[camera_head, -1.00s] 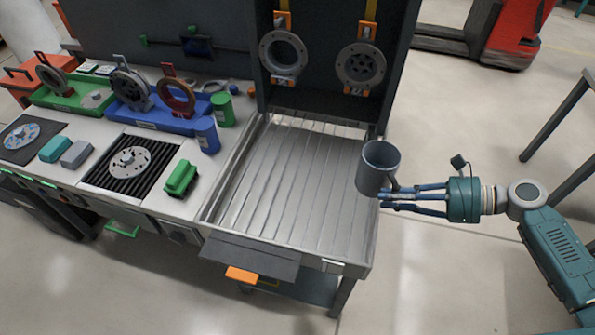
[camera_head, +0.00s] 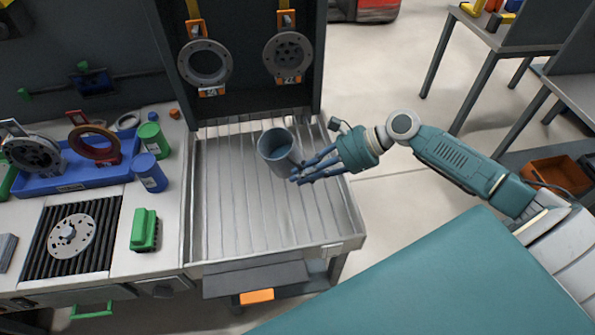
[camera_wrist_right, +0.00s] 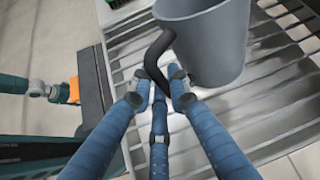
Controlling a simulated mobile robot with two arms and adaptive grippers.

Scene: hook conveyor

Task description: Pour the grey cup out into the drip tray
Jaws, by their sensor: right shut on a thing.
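The grey cup (camera_head: 278,152) is held above the drip tray, a wide ribbed metal tray (camera_head: 225,215). My right gripper (camera_head: 298,175) comes in from the right with its fingers shut on the cup's dark handle. In the right wrist view the cup (camera_wrist_right: 205,40) stands beyond the fingertips (camera_wrist_right: 158,85), with the curved handle between them. The cup looks roughly upright, its mouth facing up. I cannot tell what is inside it. The tray's ribs show below the cup in both views. My left gripper is not in view.
Two ring-shaped parts (camera_head: 205,62) hang on orange hooks on the dark panel behind the tray. A blue cup (camera_head: 150,172), a green cup (camera_head: 152,140) and a green block (camera_head: 144,230) stand on the bench left of the tray.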

